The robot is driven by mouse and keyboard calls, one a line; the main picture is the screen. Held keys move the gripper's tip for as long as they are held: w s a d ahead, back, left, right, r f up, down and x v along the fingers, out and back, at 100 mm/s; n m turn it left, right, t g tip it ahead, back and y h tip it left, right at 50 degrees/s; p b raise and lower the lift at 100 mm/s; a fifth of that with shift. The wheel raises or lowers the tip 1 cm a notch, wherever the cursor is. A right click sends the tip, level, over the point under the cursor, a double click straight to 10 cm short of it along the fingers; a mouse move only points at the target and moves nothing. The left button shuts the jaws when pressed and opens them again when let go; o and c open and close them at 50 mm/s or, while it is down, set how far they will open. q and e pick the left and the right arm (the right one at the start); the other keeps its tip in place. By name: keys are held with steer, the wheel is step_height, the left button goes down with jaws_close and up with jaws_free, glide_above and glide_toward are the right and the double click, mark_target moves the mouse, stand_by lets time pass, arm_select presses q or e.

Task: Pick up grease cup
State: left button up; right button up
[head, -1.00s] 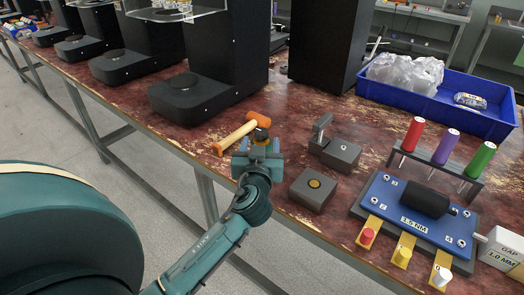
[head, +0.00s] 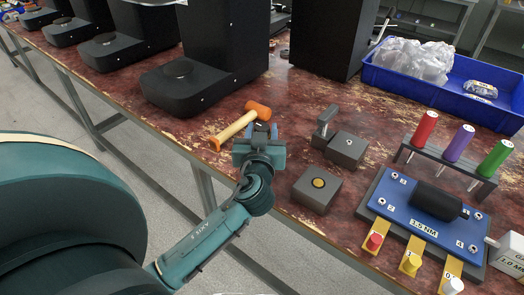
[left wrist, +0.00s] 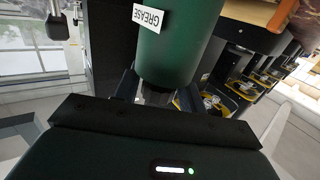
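The grease cup (left wrist: 180,45) is a dark green cylinder with a white label reading GREASE, upside down in the left wrist view. It fills the space between the two fingers of my left gripper (left wrist: 160,92), with no clear gap at its sides. I cannot tell whether the fingers press on it. In the head view my left gripper (head: 265,132) is at the table's front edge, just beside the hammer's head. The cup is not clearly made out there, as the gripper hides that spot. My right gripper is not in view.
An orange-headed hammer (head: 236,127) lies just behind the gripper. Grey blocks (head: 317,188) and a clamp-like fixture (head: 345,149) stand to its right. Further right are a blue torque board (head: 415,212), a rack with coloured handles (head: 457,168) and a blue bin (head: 440,92). Black machines (head: 190,85) stand behind.

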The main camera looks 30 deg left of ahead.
arm_select(q)
jaws_close()
stand_by(0.3)
